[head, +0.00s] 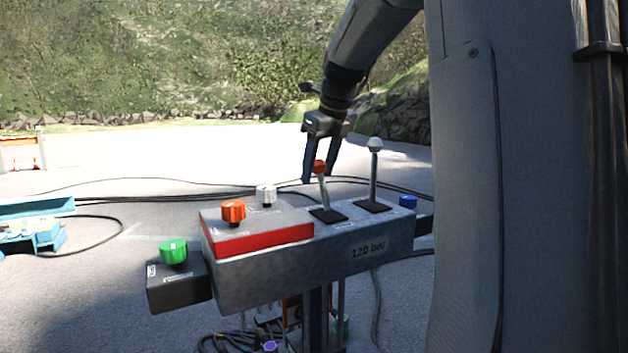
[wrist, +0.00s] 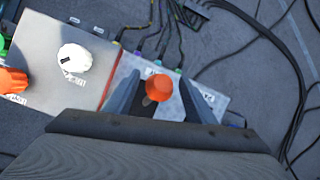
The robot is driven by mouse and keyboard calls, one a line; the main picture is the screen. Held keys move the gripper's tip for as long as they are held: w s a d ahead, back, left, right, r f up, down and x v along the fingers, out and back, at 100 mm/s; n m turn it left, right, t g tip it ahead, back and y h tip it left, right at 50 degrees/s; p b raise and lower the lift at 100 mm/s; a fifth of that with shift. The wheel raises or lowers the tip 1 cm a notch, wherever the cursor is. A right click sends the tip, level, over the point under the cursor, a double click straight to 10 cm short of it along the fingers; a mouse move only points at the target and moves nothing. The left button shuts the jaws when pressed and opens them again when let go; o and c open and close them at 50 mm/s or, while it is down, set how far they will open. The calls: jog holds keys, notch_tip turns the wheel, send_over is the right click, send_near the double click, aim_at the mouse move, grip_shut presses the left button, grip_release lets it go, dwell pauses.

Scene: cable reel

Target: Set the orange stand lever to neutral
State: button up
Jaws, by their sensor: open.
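The orange-topped lever (head: 321,168) rises from a black slot plate on the grey control stand (head: 290,275) in the head view. It leans slightly left there. My gripper (head: 319,180) is open and points down at the lever's orange knob. In the wrist view the orange knob (wrist: 159,88) shows between the two open fingers (wrist: 160,95), with a gap on either side. The lever's lower shaft is mostly hidden under the knob in that view.
A white-knobbed lever (head: 375,146) stands close on the right, with a blue knob (head: 407,201) beyond it. An orange knob (head: 233,210), a white knob (head: 266,194) and a green knob (head: 173,251) are on the left. Cables (head: 160,181) lie on the ground behind.

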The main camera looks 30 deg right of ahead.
jog(key=shift+p+x, duration=0.35)
jog(key=shift+x, duration=1.65)
jog(key=shift+s, duration=0.1)
jog(key=c, duration=1.3)
grip_shut()
